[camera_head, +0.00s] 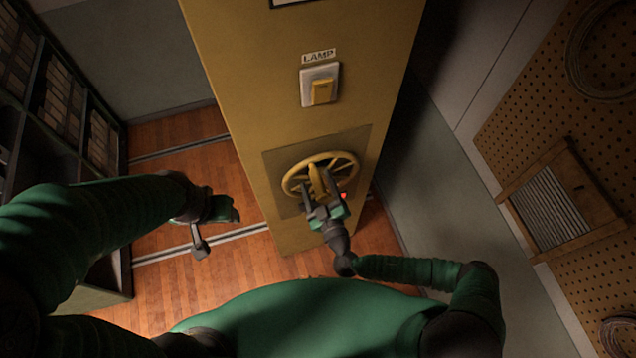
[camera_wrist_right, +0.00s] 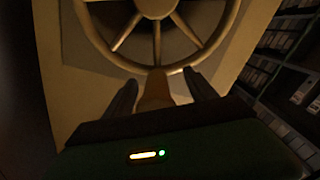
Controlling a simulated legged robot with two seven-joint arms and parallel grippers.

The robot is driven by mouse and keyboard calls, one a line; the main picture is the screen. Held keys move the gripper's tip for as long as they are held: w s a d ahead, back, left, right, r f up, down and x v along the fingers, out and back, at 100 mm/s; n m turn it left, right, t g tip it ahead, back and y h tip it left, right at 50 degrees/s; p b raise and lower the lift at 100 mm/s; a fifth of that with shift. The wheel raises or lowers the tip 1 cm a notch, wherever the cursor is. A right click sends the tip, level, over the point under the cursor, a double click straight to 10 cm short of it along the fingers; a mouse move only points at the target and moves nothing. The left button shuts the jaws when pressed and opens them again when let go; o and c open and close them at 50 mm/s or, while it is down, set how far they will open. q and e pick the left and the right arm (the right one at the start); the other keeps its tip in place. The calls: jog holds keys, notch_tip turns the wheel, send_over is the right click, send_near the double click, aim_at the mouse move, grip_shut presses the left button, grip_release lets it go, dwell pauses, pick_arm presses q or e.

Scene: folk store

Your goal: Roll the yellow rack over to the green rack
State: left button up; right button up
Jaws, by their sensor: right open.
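The yellow rack (camera_head: 232,40) stands upright in the middle of the head view. Its end panel carries a spoked yellow wheel (camera_head: 290,185) with a handle knob at its lower part. My right gripper (camera_head: 318,200) is at the lower part of the wheel. In the right wrist view its open fingers (camera_wrist_right: 157,92) stand on both sides of the yellow handle (camera_wrist_right: 155,90), not closed on it. My left gripper (camera_head: 220,225) hangs over the floor left of the rack, apart from it; its finger opening is unclear. A dark greenish rack (camera_head: 62,140) with shelves stands at the far left.
Metal floor rails (camera_head: 180,148) cross the wooden floor between the left shelves and the yellow rack. A lamp switch (camera_head: 320,88) is above the wheel. At right are a wall and a pegboard (camera_head: 530,120) with a washboard-like panel (camera_head: 552,208).

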aim_at(324, 200)
jog(key=shift+v, duration=0.9)
jog(key=p+v, duration=0.1)
jog(key=v, duration=0.2)
jog(key=shift+s+d, duration=0.15)
jog(key=shift+s, duration=0.05)
jog(key=shift+v, duration=2.45)
